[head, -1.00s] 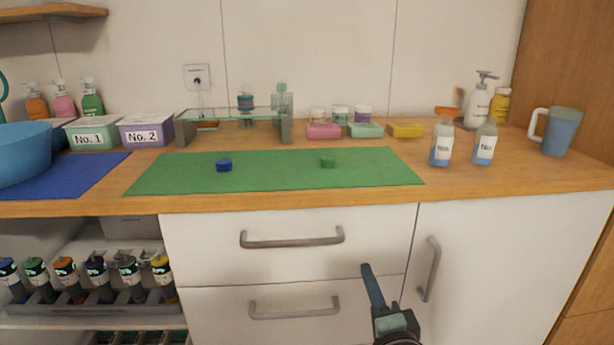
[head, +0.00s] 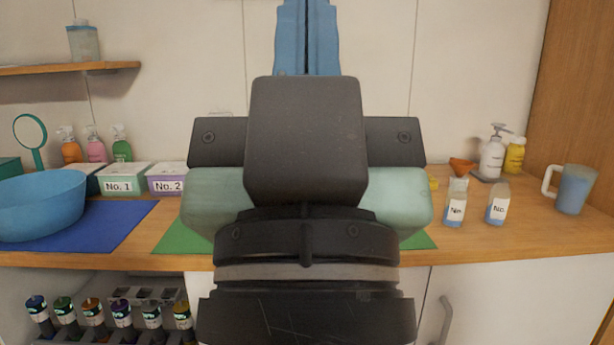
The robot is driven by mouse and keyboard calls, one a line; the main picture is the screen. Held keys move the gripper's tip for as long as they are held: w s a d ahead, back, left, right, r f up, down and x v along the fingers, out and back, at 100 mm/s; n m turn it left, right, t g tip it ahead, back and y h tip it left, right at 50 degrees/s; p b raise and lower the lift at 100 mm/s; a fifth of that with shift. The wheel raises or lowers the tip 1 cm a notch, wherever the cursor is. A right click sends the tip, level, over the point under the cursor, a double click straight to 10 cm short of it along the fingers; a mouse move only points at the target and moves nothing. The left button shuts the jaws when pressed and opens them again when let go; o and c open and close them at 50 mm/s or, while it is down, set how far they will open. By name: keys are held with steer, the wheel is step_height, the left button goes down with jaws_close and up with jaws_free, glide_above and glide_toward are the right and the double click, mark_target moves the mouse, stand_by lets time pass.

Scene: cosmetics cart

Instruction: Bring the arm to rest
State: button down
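My gripper (head: 307,20) stands upright in the middle of the head view, very close to the camera. Its dark body and pale green sides fill the centre, and its blue fingers point up to the top edge. The fingers lie side by side with only a thin line between them; I see nothing held, though their ends reach the frame edge. The arm hides most of the green mat (head: 180,238) and whatever lies on its middle.
On the wooden counter, a blue bowl (head: 40,205), a No. 1 box (head: 122,178) and a No. 2 box (head: 166,180) stand left. Two labelled bottles, one bottle (head: 455,207) and another (head: 497,208), and a jug (head: 572,190) stand right. Several dark-capped bottles fill the lower shelf.

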step_height(320, 180, up, 23)
steer(key=p, duration=2)
steer(key=shift+f, duration=0.1)
